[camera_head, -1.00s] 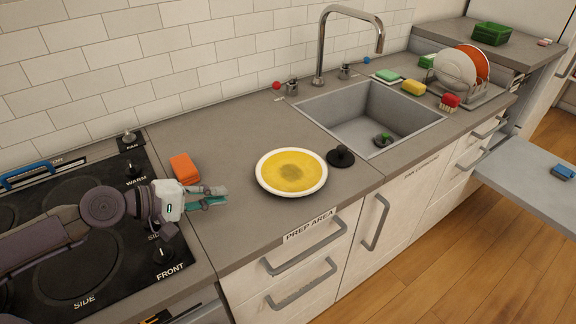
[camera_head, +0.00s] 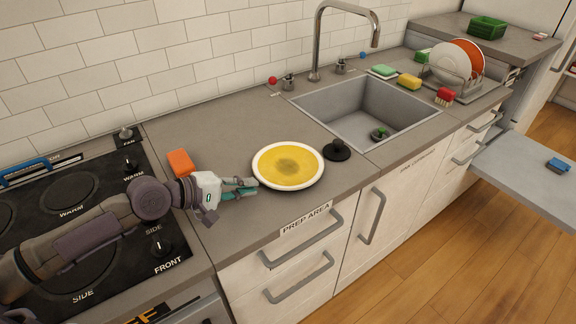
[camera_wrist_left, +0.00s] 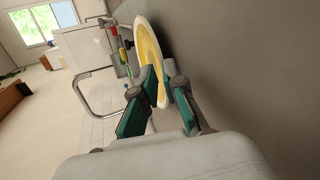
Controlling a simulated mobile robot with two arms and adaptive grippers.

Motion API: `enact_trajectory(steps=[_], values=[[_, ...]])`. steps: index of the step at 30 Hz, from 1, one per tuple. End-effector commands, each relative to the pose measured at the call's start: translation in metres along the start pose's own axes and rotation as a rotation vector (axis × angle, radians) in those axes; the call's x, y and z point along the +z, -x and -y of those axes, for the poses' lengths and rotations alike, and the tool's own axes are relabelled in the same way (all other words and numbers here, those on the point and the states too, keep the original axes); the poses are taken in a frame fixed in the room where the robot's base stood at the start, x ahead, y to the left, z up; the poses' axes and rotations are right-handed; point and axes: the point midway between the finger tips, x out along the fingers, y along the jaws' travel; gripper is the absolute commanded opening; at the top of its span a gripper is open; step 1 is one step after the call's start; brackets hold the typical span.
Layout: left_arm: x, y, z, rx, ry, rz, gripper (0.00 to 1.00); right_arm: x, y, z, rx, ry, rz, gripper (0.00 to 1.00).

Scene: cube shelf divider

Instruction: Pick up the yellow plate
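My left gripper (camera_head: 252,187) is at the plate's left edge, low over the counter, with teal finger pads. In the left wrist view its fingers (camera_wrist_left: 167,84) stand apart, with the near rim showing in the gap between them. I cannot tell whether they touch the rim. My right gripper is not in view.
An orange sponge (camera_head: 181,163) lies behind my left gripper. A black sink stopper (camera_head: 337,150) sits right of the plate, before the sink (camera_head: 319,98). The black stove (camera_head: 88,205) is at left. A dish rack (camera_head: 480,92) with plates stands far right.

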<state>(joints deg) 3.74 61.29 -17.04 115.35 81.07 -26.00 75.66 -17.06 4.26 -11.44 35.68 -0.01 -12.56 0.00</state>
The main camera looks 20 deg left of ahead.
Motion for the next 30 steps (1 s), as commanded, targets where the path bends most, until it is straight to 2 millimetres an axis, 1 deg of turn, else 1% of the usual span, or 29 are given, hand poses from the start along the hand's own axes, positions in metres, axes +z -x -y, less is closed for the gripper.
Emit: enact_trajectory(steps=[6, 9, 12, 19, 21, 30], values=[[-0.009, -0.029, -0.005, 0.005, 0.002, 0.001, 0.1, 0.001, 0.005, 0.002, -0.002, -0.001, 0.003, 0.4], [-0.008, -0.042, -0.004, 0.003, 0.002, 0.001, 0.1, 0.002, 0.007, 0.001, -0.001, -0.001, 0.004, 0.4], [-0.008, -0.048, -0.003, 0.001, 0.0, 0.001, 0.1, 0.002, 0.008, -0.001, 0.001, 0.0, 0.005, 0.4], [-0.008, -0.049, -0.001, 0.0, 0.0, 0.001, 0.1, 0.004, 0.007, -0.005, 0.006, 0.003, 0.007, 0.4], [-0.008, -0.049, -0.001, 0.0, 0.0, 0.001, 0.0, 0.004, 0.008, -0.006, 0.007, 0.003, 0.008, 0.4], [-0.008, -0.049, -0.003, 0.003, -0.001, 0.0, 0.0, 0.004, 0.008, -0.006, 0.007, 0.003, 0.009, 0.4]])
